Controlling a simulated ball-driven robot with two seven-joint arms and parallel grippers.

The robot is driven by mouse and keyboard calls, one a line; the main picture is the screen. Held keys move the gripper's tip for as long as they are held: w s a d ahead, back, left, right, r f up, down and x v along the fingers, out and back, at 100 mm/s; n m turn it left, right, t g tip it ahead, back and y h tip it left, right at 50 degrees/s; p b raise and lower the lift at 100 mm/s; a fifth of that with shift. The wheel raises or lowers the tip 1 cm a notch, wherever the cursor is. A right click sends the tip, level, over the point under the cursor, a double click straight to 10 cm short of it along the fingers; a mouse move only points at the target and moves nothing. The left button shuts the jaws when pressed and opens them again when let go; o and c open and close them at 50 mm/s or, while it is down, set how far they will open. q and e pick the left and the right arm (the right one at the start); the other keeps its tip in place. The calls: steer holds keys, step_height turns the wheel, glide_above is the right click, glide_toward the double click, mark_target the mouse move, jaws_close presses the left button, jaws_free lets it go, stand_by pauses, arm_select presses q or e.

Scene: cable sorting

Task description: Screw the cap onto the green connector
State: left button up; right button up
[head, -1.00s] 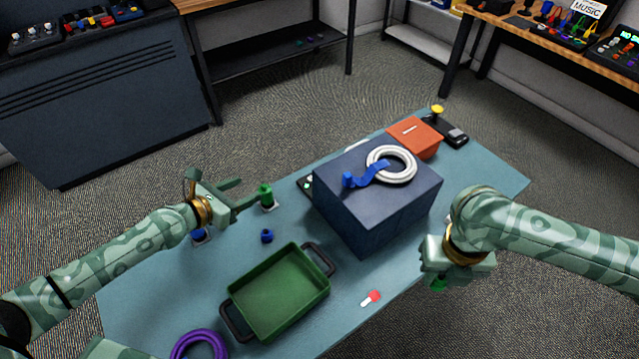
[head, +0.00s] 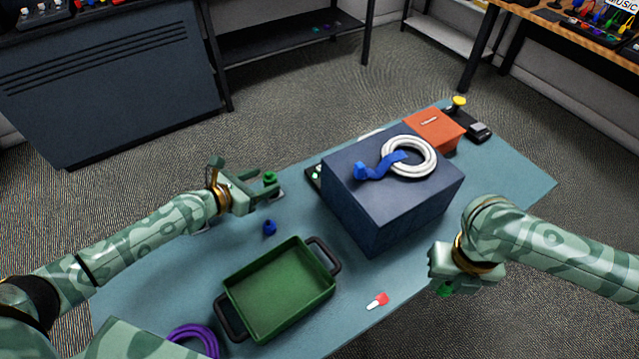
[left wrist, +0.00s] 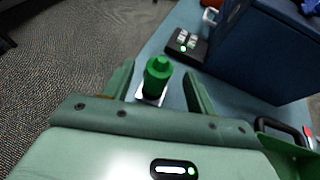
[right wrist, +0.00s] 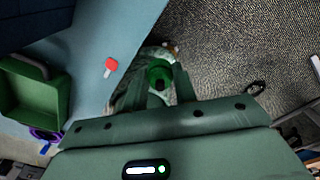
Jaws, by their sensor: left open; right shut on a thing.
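The green connector (head: 270,178) stands upright on a pale base at the table's far left edge. In the left wrist view the connector (left wrist: 157,76) rises between the spread fingers of my left gripper (left wrist: 158,85); the fingers look clear of it on both sides. In the head view my left gripper (head: 268,192) partly hides its lower part. My right gripper (head: 444,285) is shut on the green cap (right wrist: 160,73) and holds it off the table's front right edge. The cap's dark opening shows in the right wrist view.
A dark blue box (head: 385,215) with a white cable coil (head: 410,157) and blue strap stands between the arms. A green tray (head: 280,290), a small blue cap (head: 269,228), a red-and-white piece (head: 378,300) and a purple coil (head: 194,338) lie nearer. An orange box (head: 434,130) is behind.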

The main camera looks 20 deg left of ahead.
mark_target(275, 177)
arm_select(q)
steer(key=shift+w, duration=0.15)
arm_select(e)
steer(key=shift+w+f, duration=0.1)
arm_select(q)
steer(key=b+x, duration=0.1)
steer(key=x, duration=0.1)
steer(key=b+x, duration=0.1)
steer(key=x, duration=0.2)
steer(key=shift+f+b, duration=0.3)
steer(key=shift+f, duration=0.05)
arm_select(e)
step_height(275, 177, down, 3)
steer(key=shift+f, duration=0.1)
arm_select(q)
steer(key=shift+r, duration=0.15)
steer(key=c, duration=1.1)
